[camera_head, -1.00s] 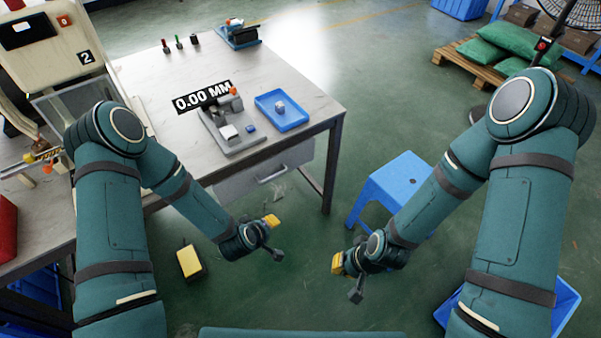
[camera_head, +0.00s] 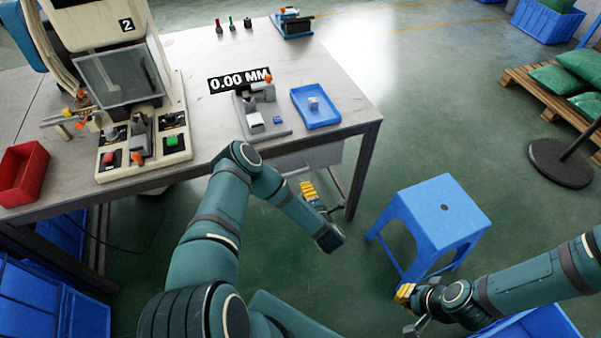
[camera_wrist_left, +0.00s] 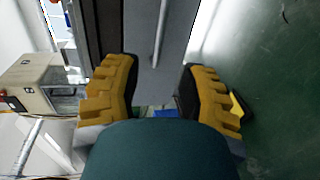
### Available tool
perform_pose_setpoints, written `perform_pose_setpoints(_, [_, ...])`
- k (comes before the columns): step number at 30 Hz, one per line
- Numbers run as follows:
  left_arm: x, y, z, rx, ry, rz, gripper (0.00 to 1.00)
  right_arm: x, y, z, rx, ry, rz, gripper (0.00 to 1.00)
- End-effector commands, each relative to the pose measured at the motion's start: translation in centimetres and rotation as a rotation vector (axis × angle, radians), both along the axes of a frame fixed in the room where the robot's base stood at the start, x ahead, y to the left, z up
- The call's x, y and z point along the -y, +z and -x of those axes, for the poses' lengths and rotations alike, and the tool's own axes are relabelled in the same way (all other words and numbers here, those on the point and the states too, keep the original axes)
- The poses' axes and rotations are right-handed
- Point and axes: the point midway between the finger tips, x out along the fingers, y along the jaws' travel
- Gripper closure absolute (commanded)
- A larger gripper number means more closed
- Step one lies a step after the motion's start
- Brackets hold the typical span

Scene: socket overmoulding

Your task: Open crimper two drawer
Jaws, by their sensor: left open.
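The crimper marked 2 (camera_head: 125,75) stands on the table at the upper left in the head view. A grey drawer (camera_head: 322,155) hangs under the table's right part, its front partly hidden by my left arm. In the left wrist view the grey drawer front (camera_wrist_left: 172,70) shows a long bar handle (camera_wrist_left: 161,35), which runs up the picture between the finger tips. My left gripper (camera_head: 313,194) is open and empty in front of the drawer; its two yellow fingers (camera_wrist_left: 160,70) are spread apart. My right gripper (camera_head: 408,308) is low, beside the blue stool; its opening is unclear.
A blue stool (camera_head: 443,215) stands right of the table. On the tabletop are a blue tray (camera_head: 316,107), a grey gauge (camera_head: 260,118) and a red bin (camera_head: 22,172). A table leg (camera_head: 363,172) is just right of the drawer.

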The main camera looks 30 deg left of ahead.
Motion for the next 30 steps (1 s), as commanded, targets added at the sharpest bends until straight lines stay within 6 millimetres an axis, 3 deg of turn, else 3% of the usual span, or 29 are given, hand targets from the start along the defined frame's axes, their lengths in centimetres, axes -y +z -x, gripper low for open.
perform_pose_setpoints(15, [-7.3, -2.1, -6.1, 0.001, 0.0, -0.002, 0.59, 0.1, -2.4, -0.5, 0.011, -0.003, 0.003, 1.0])
perform_pose_setpoints(21, [-8.6, -2.4, -7.4, -0.001, -0.002, -0.002, 0.59, 0.1, -2.8, -0.6, 0.013, -0.004, 0.003, 1.0])
perform_pose_setpoints(30, [-8.9, -2.5, -7.7, -0.002, -0.004, 0.0, 0.59, 0.1, -2.8, -0.6, 0.014, -0.004, 0.003, 1.0])
